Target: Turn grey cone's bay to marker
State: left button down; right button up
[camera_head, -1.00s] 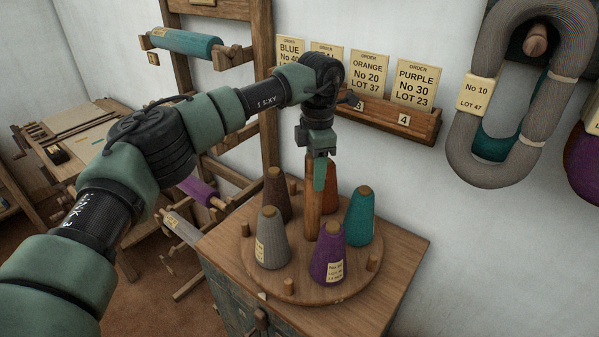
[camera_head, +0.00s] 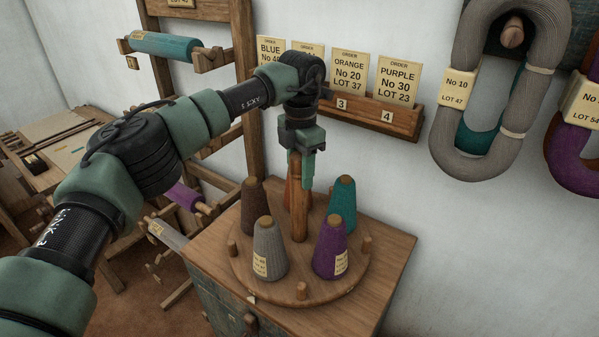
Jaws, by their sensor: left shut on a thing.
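The grey cone (camera_head: 268,253) stands upright at the front left of a round wooden turntable (camera_head: 275,292), its label facing front. A small pale marker (camera_head: 251,299) sits by the turntable's front-left rim; the grey cone's bay is near it, slightly to its right in the picture. A purple cone (camera_head: 329,252), teal cone (camera_head: 342,207), brown cone (camera_head: 252,207) and orange cone (camera_head: 292,192), partly hidden, share the turntable. My left gripper (camera_head: 300,170) points down, shut on the wooden centre post (camera_head: 299,212). My right gripper is not in view.
Short pegs (camera_head: 302,291) stand around the turntable's rim. It rests on a wooden-topped cabinet (camera_head: 395,250). Order cards stand in a wall rack (camera_head: 365,114) behind, and a grey yarn hank (camera_head: 522,85) hangs at right. A loom frame (camera_head: 243,60) stands left behind my arm.

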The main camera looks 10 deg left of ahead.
pick_arm(q)
jog(key=shift+r, duration=0.2)
jog(key=c, duration=1.2)
grip_release()
jog(key=o, duration=0.3)
jog(key=shift+f, duration=0.1)
notch_tip(320, 180, up, 6)
jog(key=shift+w+d+r+b, duration=0.1)
jog(key=shift+r+b, duration=0.15)
jog(key=shift+b, duration=0.8)
jog(key=shift+r, duration=0.65)
